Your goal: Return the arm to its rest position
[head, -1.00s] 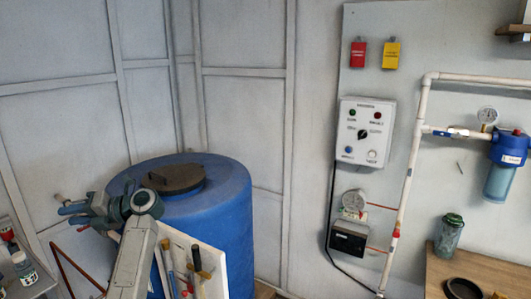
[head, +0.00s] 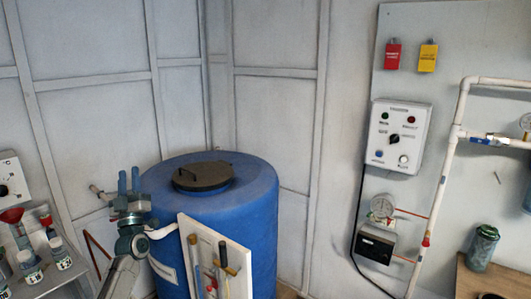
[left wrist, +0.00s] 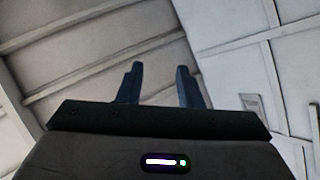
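My left gripper (head: 129,181) is raised in front of the left side of the blue barrel (head: 247,215), its two blue fingers pointing up. In the left wrist view its fingers (left wrist: 160,85) stand apart with nothing between them, and only wall and ceiling panels show beyond. The gripper is open and empty. My right gripper is not in any view.
The barrel has a dark lid (head: 202,176). A white tool board (head: 236,262) stands before it. A shelf with small bottles (head: 60,252) and a red funnel is at the left. A control box (head: 398,135) and white pipes (head: 453,155) are on the right wall.

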